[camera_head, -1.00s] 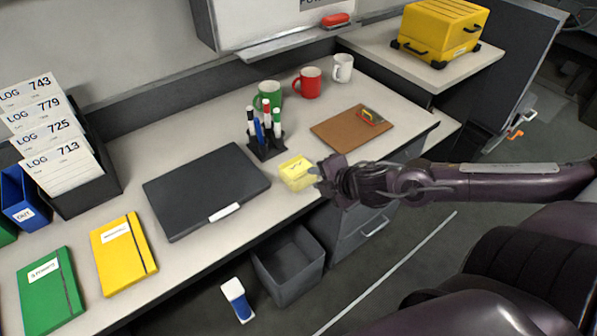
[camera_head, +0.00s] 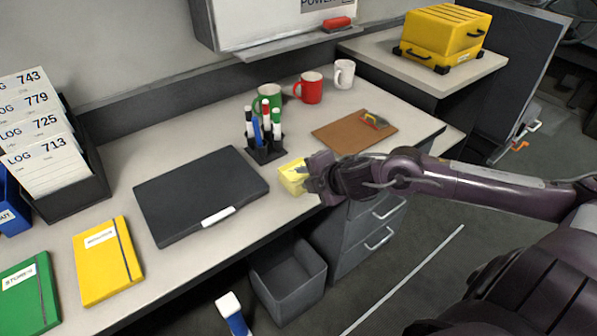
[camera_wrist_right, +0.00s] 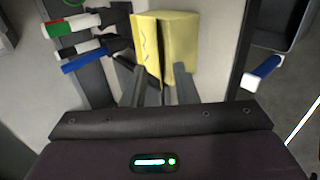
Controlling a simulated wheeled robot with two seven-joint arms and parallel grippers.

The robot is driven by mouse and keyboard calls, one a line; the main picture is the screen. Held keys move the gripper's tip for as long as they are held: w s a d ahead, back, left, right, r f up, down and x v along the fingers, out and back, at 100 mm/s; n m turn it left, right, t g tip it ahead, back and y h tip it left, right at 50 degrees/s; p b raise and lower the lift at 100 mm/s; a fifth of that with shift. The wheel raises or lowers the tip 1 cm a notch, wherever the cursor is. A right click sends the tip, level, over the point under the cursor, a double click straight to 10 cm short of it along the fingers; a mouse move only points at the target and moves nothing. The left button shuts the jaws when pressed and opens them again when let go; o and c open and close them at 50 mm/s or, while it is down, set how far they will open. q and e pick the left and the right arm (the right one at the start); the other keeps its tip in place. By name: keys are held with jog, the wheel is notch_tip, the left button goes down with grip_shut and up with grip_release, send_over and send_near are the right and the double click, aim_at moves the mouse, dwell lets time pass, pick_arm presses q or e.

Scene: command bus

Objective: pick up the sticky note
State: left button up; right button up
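The sticky note (camera_head: 292,177) is a yellow pad near the desk's front edge, to the right of the black laptop-like slab. My right gripper (camera_head: 311,178) reaches it from the right, and its fingers overlap the pad's right part. In the right wrist view the pad (camera_wrist_right: 180,45) shows a scribbled face on its left and a plain face on its right. My left gripper is out of view.
A pen holder (camera_head: 265,152) with markers stands just behind the note. The dark slab (camera_head: 200,195) lies left, a brown clipboard (camera_head: 350,133) right. Mugs stand at the back. A grey bin (camera_head: 288,280) is below the desk edge.

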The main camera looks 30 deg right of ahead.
grip_shut()
dwell(0.3)
jog(key=shift+r, duration=0.1)
